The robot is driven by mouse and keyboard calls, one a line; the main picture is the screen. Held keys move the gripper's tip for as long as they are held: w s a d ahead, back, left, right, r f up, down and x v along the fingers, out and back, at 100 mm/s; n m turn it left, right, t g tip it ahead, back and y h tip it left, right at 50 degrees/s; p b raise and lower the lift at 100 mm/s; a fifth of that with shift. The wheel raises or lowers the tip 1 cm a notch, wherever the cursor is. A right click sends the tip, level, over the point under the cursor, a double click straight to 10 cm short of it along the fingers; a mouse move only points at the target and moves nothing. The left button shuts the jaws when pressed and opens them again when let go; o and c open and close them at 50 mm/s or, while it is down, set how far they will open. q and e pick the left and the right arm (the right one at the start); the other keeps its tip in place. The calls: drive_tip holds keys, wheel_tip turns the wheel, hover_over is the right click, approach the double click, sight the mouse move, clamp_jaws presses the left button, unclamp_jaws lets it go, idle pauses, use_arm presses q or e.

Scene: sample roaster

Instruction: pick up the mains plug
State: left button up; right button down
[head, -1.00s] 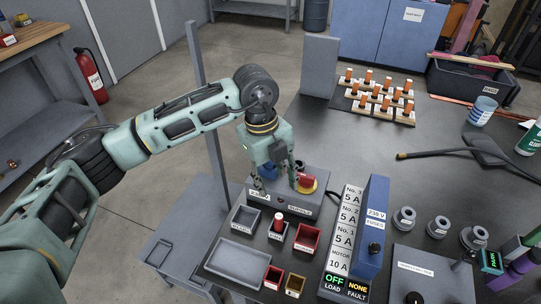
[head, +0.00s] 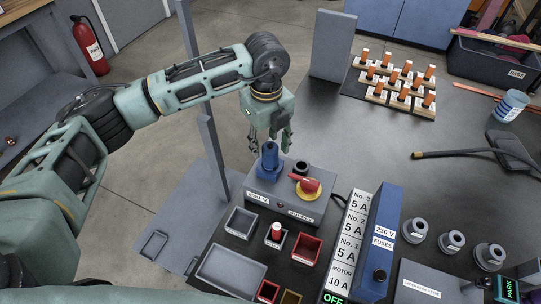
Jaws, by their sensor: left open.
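The mains plug, which I take to be the blue upright plug (head: 270,163), stands on the left part of the grey supply box (head: 262,203). My left gripper (head: 269,142) points down just behind and above the plug, with its fingers apart and nothing seen held. The plug's top shows close to the fingertips; I cannot tell whether they touch. A dark round socket (head: 301,167) and a red rotary switch (head: 306,186) on a yellow disc sit to the plug's right. My right gripper is out of view.
Small trays (head: 241,223) and a red button (head: 276,231) lie in front of the box. The blue fuse unit (head: 386,228) stands to the right. A grey upright panel (head: 333,46) and a board of orange-topped pieces (head: 383,98) are behind. The middle of the dark table is clear.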

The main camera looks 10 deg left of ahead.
sight(270, 159)
use_arm(q)
wheel_tip(270, 159, down, 3)
drive_tip(key=shift+r, duration=0.1)
wheel_tip(270, 159, down, 2)
drive_tip(key=shift+w, duration=0.15)
clamp_jaws()
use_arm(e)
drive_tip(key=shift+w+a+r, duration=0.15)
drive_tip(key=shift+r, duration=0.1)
